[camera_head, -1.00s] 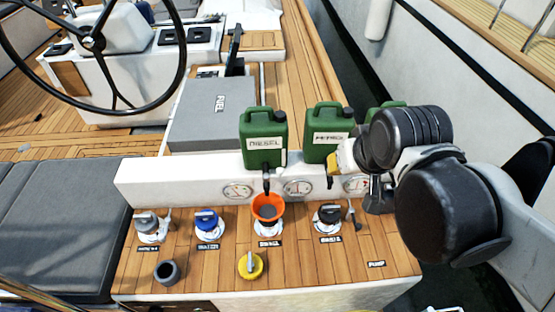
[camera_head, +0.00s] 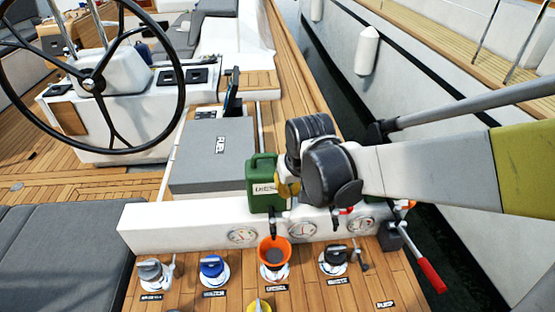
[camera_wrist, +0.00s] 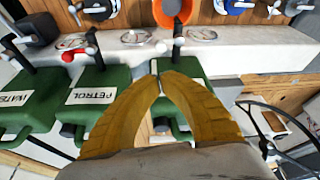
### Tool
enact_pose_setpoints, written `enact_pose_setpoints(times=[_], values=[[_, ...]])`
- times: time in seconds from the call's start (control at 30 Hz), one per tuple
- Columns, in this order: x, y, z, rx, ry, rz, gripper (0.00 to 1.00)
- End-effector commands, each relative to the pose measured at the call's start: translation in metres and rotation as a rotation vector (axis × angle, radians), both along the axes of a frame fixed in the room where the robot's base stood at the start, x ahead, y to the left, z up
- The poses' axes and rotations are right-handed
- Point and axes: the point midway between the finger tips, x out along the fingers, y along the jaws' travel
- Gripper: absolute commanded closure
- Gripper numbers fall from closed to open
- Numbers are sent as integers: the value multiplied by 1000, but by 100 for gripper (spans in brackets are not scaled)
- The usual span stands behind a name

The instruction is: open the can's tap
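The green diesel can (camera_head: 262,180) stands on the white ledge in the head view, partly covered by my arm. Its dark tap (camera_head: 277,214) points down above an orange funnel (camera_head: 274,252). In the wrist view the tap (camera_wrist: 177,52) is just beyond my fingertips, with the funnel (camera_wrist: 172,12) past it. My gripper (camera_wrist: 162,79) has its yellow fingers arched inward, tips together or nearly so, with nothing visible held. It hangs over the diesel can, whose body (camera_wrist: 180,68) is largely hidden by the fingers. I cannot tell whether the fingertips touch the can.
Green petrol (camera_wrist: 97,95) and water (camera_wrist: 28,100) cans stand beside it; my arm mostly hides them in the head view. A red lever (camera_wrist: 67,57) is by the petrol tap. Gauges (camera_head: 302,230) line the ledge front. A steering wheel (camera_head: 92,80) is at the left.

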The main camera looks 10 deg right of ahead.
Motion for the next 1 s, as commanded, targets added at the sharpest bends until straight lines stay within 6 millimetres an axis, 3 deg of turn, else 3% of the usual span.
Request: enact_pose_setpoints(times=[0.27,0.7,1.0], values=[[2,0,-5,0,-1,0,100],[26,4,-74,0,-1,0,100],[33,5,-94,0,-1,0,100]])
